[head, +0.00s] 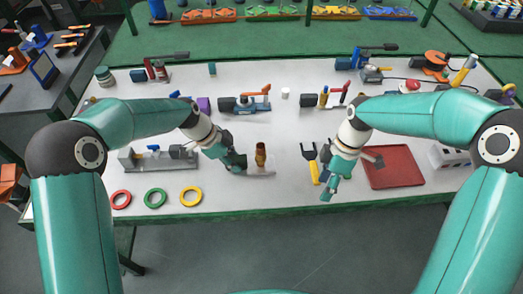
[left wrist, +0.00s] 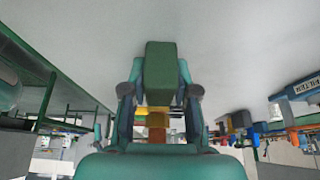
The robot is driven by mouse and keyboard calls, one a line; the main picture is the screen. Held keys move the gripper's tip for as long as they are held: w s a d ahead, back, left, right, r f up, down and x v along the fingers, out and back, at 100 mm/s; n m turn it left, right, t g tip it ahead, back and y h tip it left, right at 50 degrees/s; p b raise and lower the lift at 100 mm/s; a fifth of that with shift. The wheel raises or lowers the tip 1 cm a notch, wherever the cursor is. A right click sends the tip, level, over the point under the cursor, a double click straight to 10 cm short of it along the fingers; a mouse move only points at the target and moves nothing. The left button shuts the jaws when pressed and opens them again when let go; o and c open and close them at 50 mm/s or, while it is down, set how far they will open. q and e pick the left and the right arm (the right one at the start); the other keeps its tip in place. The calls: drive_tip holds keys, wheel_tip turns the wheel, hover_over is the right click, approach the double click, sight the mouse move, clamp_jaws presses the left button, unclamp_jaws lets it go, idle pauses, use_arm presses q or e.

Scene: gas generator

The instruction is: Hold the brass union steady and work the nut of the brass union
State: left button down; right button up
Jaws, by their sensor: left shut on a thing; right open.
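The brass union (head: 261,154) stands upright on a grey plate (head: 262,171) near the front middle of the table. My left gripper (head: 238,161) is close beside it on the left. In the left wrist view its fingers are shut on a dark green block (left wrist: 160,75); a yellow-brown piece (left wrist: 157,120) shows beyond it. I cannot tell how the block joins the union. The union's nut is too small to make out. My right gripper (head: 328,190) is open over the table's front part, apart from the union.
A red tray (head: 393,167) lies right of my right gripper. Red (head: 120,199), green (head: 155,198) and yellow (head: 190,196) rings lie at the front left. A valve assembly (head: 245,103) and other fittings stand behind. The table front between union and spanner is clear.

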drive_tip(key=w+a+r+n, duration=0.4)
drive_tip(key=w+a+r, duration=0.1)
drive_tip(key=w+a, duration=0.25)
wheel_tip(320, 180, up, 4)
drive_tip(key=n, duration=0.4)
hover_over(262, 151)
drive_tip(key=w+d, duration=0.2)
drive_tip(key=w, duration=0.1)
drive_tip(key=shift+t, duration=0.4)
drive_tip(key=shift+s+x, duration=0.15)
drive_tip(key=shift+x, duration=1.9)
drive_tip(key=shift+s+x, duration=0.15)
drive_tip(key=shift+x, duration=1.95)
drive_tip(key=c, duration=1)
drive_tip(key=shift+o, duration=0.2)
drive_tip(key=shift+r, duration=0.1)
